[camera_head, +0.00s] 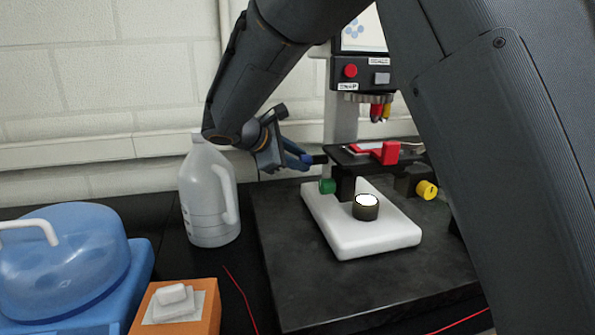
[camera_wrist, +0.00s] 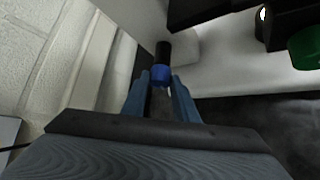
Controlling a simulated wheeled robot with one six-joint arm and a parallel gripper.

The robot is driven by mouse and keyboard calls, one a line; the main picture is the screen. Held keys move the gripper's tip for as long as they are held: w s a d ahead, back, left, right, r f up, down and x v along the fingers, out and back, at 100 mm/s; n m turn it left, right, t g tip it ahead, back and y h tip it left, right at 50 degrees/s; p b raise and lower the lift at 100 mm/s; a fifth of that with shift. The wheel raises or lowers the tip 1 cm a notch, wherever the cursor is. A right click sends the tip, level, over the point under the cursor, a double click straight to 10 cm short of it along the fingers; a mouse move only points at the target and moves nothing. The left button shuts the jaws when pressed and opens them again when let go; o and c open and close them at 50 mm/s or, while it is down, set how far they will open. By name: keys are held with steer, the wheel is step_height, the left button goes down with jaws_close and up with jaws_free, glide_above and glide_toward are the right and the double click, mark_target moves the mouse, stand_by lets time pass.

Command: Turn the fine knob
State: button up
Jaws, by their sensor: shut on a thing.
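A microscope stands on a white base (camera_head: 345,238), with a black stage (camera_head: 350,156) above it. My gripper (camera_head: 306,161) is at the left side of the stage. In the wrist view my gripper (camera_wrist: 160,82) is shut on a small blue knob (camera_wrist: 160,76), with one finger on each side of it. The blue knob sits on the end of a short black shaft (camera_wrist: 163,50). In the head view the fingers mostly hide the blue knob. A green knob (camera_head: 327,186) sits lower left of the stage and also shows in the wrist view (camera_wrist: 306,48). A yellow knob (camera_head: 427,190) is at the right.
A red slide holder (camera_head: 390,152) is on the stage. A translucent jug (camera_head: 208,205) stands left of the microscope, close below my arm. A blue domed container (camera_head: 60,262) and an orange box (camera_head: 205,303) are at the front left. The dark slab (camera_head: 330,293) is clear in front.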

steer(key=m+t+b, duration=0.1)
steer(key=b, duration=0.3)
steer(key=m+t+b, duration=0.1)
steer(key=t+b, duration=0.1)
steer(key=b, duration=0.3)
steer(key=shift+s+f, duration=0.15)
steer(key=shift+f, duration=0.25)
steer(key=shift+s+r+t+b, duration=0.1)
steer(key=shift+t+b, duration=0.2)
steer(key=shift+b, duration=0.8)
steer(key=o, duration=1.1)
steer(key=shift+c, duration=0.2)
steer(key=v, duration=0.7)
steer(key=shift+s+a, duration=0.2)
steer(key=shift+s, duration=0.1)
steer(key=shift+r, duration=0.15)
